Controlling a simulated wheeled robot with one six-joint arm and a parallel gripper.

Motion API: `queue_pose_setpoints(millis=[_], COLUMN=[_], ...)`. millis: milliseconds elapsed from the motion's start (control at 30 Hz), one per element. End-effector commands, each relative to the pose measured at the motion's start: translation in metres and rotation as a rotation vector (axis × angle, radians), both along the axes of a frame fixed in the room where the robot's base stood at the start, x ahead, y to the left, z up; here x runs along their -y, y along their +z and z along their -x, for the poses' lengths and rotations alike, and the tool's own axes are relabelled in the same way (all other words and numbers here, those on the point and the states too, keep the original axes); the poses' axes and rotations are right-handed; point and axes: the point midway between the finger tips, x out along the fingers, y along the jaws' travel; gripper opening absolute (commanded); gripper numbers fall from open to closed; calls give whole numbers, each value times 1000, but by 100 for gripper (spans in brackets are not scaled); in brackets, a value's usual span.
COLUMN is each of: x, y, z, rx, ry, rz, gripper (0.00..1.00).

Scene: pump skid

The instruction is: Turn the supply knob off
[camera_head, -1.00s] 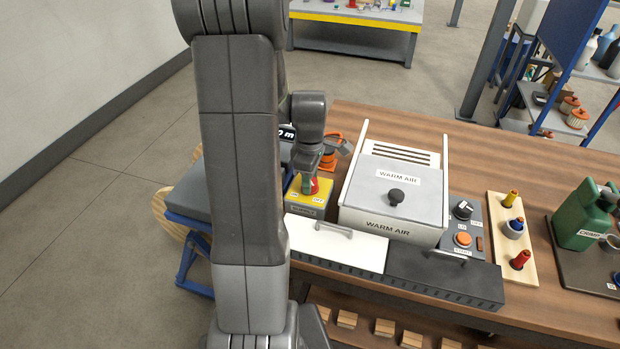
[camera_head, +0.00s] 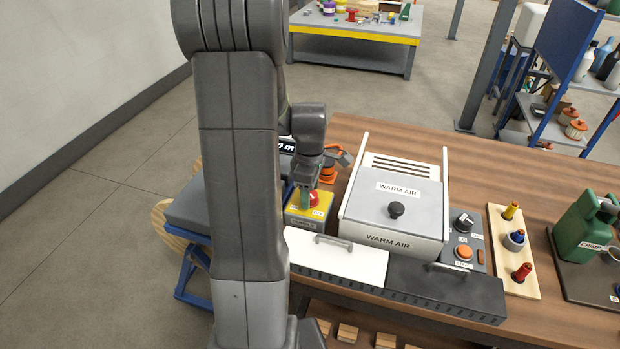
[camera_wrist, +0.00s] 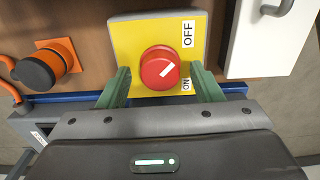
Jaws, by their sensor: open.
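The supply knob (camera_wrist: 160,68) is a round red knob on a yellow plate (camera_wrist: 140,30). Its white mark slants to the upper right, between the OFF label (camera_wrist: 188,34) at the upper right and the ON label (camera_wrist: 186,84) at the lower right. My gripper (camera_wrist: 160,70) is open, with one green finger on each side of the knob and a visible gap on both sides. In the head view the red knob (camera_head: 314,199) shows on the yellow box (camera_head: 296,217), partly hidden by my gripper (camera_head: 306,199).
The white warm air unit (camera_head: 390,205) stands right of the yellow box. An orange and black fitting (camera_wrist: 50,66) lies left of the plate in the wrist view. A white drawer or cover with a handle (camera_wrist: 268,40) is close on the right.

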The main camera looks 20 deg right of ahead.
Motion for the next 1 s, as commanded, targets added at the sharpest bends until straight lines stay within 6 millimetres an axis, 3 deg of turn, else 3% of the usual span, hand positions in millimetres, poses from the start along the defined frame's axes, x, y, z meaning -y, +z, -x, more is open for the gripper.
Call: queue_pose_setpoints(millis=[167, 400, 600, 800, 1000], x=[0, 0, 0, 0, 0], y=[26, 83, 118, 134, 135], z=[-1, -1, -1, -1, 0], rx=[6, 8, 4, 3, 1], ry=[0, 0, 0, 1, 1], rz=[2, 3, 2, 1, 1], gripper=[59, 59, 59, 59, 59])
